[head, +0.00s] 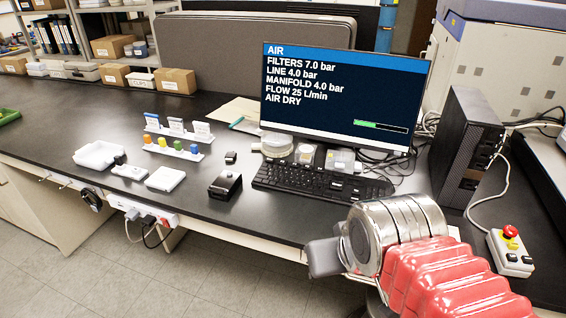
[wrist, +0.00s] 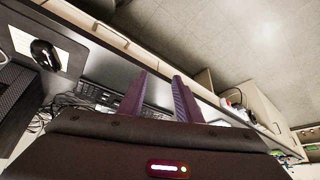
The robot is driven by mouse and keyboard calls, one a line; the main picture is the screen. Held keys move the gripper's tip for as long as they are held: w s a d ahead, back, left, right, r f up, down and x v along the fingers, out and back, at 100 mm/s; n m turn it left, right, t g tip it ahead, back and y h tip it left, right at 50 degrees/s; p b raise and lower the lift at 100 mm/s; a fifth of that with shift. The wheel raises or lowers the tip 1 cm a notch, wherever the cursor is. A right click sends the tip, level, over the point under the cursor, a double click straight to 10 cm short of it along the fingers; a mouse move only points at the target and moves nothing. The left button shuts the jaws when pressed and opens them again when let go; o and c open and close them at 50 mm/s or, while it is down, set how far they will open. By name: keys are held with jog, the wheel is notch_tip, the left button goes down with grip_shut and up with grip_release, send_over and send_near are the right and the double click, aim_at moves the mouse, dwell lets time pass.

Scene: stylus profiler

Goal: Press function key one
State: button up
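The black keyboard (head: 318,184) lies on the dark bench below the monitor (head: 345,97). Its keys are too small to read, so I cannot pick out function key one. Part of the keyboard (wrist: 100,95) also shows in the wrist view, left of my fingers. My gripper (wrist: 160,76) has its two purple fingers apart, with nothing visible held between them. In the head view, my arm's end is in front of the keyboard's right side, towards the bench's front edge. The fingers cannot be made out there, and their height over the bench is unclear.
A black computer tower (head: 468,150) and a red-button box (head: 510,252) stand right of my arm. Small containers (head: 305,153) and cables crowd the keyboard's far side. A black box (head: 225,185) sits to its left.

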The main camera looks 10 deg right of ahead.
jog(key=shift+c, duration=0.5)
grip_shut()
dwell(1.1)
